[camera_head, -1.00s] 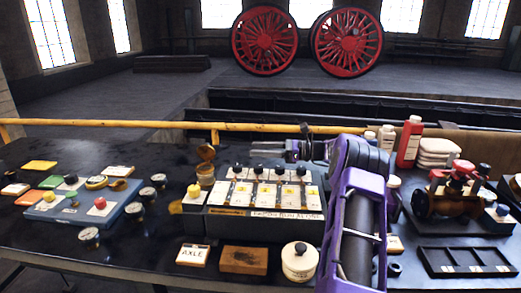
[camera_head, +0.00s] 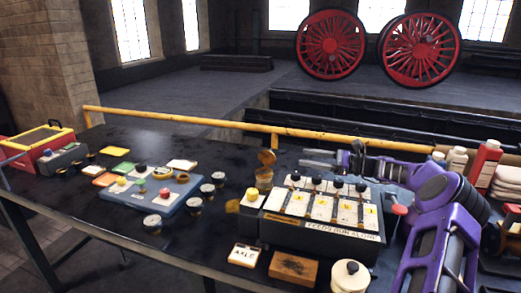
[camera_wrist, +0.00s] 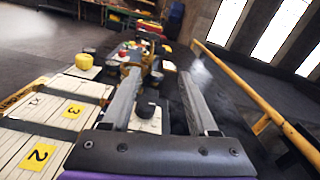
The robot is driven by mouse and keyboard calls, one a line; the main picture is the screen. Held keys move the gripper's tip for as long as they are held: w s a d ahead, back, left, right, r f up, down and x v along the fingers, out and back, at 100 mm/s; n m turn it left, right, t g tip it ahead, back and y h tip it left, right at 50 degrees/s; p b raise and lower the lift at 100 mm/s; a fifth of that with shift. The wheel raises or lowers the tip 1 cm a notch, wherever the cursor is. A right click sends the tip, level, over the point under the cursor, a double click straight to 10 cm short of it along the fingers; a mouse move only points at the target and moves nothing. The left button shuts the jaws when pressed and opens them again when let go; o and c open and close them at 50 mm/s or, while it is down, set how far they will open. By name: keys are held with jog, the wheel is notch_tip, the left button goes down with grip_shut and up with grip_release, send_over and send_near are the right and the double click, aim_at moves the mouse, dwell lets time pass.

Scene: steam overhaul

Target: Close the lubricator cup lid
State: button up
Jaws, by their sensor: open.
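The lubricator cup (camera_head: 264,178) is a small brass-coloured cup behind the left end of the dark feed box. Its round lid (camera_head: 267,157) stands raised above the cup, so the cup is open. My gripper (camera_head: 303,159) is open and empty, just right of the lid and apart from it in the head view. In the wrist view my gripper (camera_wrist: 160,76) shows two grey fingers spread apart. A brownish part shows beyond the fingers there; I cannot tell clearly whether it is the cup or lid.
The feed box (camera_head: 310,236) has black knobs and numbered cards, with a yellow knob (camera_head: 252,195) at its left. A blue tray (camera_head: 155,200) and several small jars stand left. A yellow rail (camera_head: 200,120) runs along the bench's back edge. White and red bottles (camera_head: 485,160) stand right.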

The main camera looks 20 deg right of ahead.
aim_at(268, 157)
jog(key=x, duration=1.7)
jog(key=shift+w, duration=0.1)
grip_shut()
